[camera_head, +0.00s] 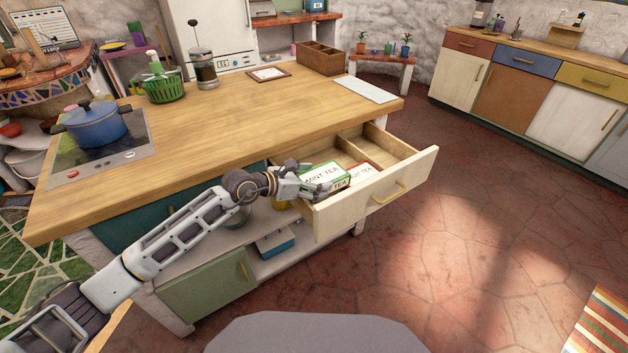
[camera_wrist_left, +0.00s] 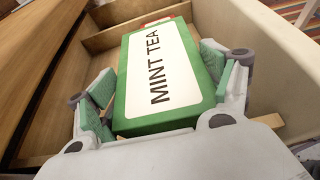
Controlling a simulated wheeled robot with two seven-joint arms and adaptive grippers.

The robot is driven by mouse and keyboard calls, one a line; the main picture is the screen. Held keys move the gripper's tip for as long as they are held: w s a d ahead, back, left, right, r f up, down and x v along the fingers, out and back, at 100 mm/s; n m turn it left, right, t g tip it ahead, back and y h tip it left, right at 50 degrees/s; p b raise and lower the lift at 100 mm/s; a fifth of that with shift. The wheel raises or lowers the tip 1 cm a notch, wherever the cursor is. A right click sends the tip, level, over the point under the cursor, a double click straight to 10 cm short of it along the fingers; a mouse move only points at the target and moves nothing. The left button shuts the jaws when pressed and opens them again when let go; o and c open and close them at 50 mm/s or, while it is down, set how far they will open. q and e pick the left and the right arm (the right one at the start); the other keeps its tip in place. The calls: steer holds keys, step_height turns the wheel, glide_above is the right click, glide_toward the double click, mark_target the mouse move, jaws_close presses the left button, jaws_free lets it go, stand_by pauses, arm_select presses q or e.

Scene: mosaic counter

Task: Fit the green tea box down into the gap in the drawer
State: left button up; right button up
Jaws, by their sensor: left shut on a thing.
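The green tea box (camera_head: 322,178), with a white label reading MINT TEA, is at the left part of the open drawer (camera_head: 378,199). My left gripper (camera_head: 317,186) is shut on it. In the left wrist view the green tea box (camera_wrist_left: 160,75) lies between the two fingers of my left gripper (camera_wrist_left: 165,95), inside the drawer walls. A second box with red edges (camera_head: 361,171) sits beside it in the drawer, to the right. How deep the green box sits, and the gap under it, are hidden. My right gripper is not in view.
The wooden counter (camera_head: 225,120) overhangs the drawer's back. A wooden divider (camera_head: 357,147) splits the drawer, and its right compartment looks empty. A blue pot (camera_head: 96,125) stands on the hob at left. Open shelving and a green cabinet door (camera_head: 210,291) lie below.

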arm_select(q)
steer(key=shift+f+b, duration=0.45)
steer(key=shift+f, duration=0.3)
stand_by(0.9)
steer(key=o, duration=1)
steer(key=shift+f, duration=0.1)
steer(key=shift+o, duration=0.2)
steer(key=shift+s+a, duration=0.1)
steer(key=shift+a, duration=0.05)
